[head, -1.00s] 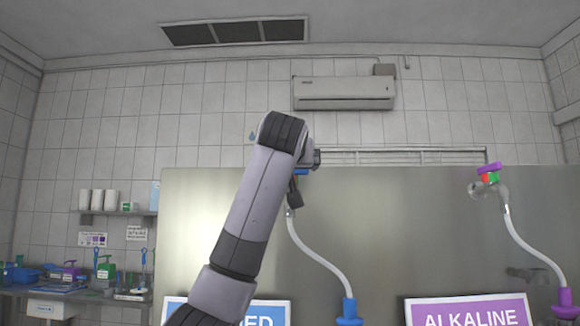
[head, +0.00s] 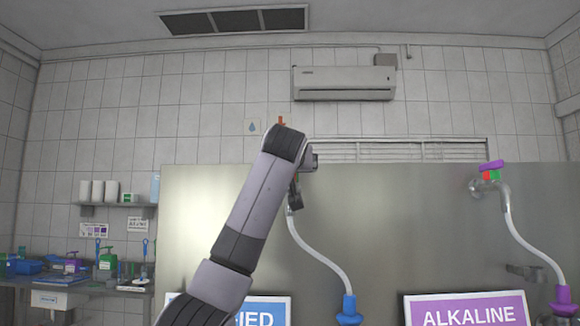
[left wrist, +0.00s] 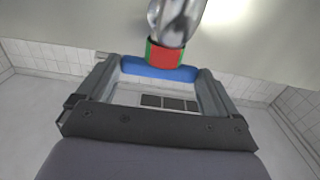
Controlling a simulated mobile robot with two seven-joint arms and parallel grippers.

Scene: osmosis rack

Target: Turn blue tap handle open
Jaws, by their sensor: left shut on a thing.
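The blue tap handle (left wrist: 158,70) lies crosswise between the two fingers of my left gripper (left wrist: 160,74) in the left wrist view, with a finger at each end. My left gripper is shut on it. A red and green collar (left wrist: 165,54) joins the handle to the shiny metal tap (left wrist: 176,20). In the head view my left arm reaches up to the steel panel (head: 400,215). There its wrist hides the handle and most of the tap. My right gripper is not in view.
A clear hose (head: 315,255) runs from the tap down to a blue fitting (head: 348,310). A second tap with a purple handle (head: 490,165) stands to the right, above the ALKALINE sign (head: 468,310). A cluttered counter (head: 80,288) is at the far left.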

